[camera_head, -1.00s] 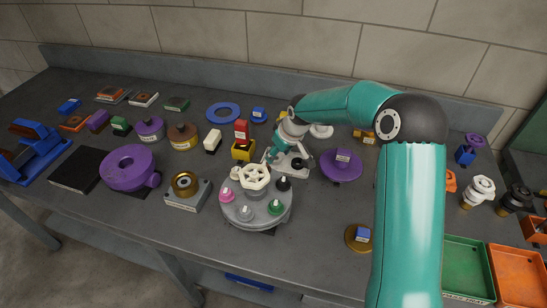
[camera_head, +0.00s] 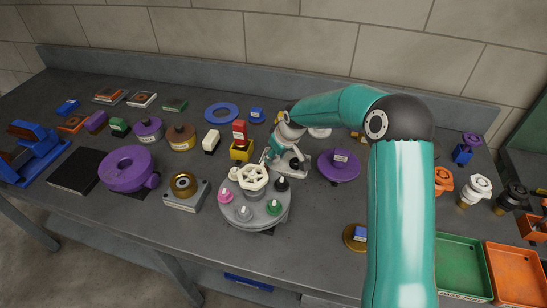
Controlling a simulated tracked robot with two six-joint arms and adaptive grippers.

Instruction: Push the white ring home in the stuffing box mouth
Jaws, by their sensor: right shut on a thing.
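My right gripper (camera_head: 273,152) reaches down at the middle of the bench, its arm coming in from the right. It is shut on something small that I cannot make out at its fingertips. A grey metal base with a dark round spot (camera_head: 295,165) stands just beside and behind the fingers, partly covered by them. A brass round fitting with an open mouth (camera_head: 184,184) sits on a grey block left of the gripper, apart from it; it may be the stuffing box. I cannot pick out the white ring for certain. My left gripper is not in view.
A grey round turntable (camera_head: 262,214) with coloured knobs and a white handwheel (camera_head: 252,177) stands in front of the gripper. Green (camera_head: 461,267) and orange trays (camera_head: 519,272) stand front right.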

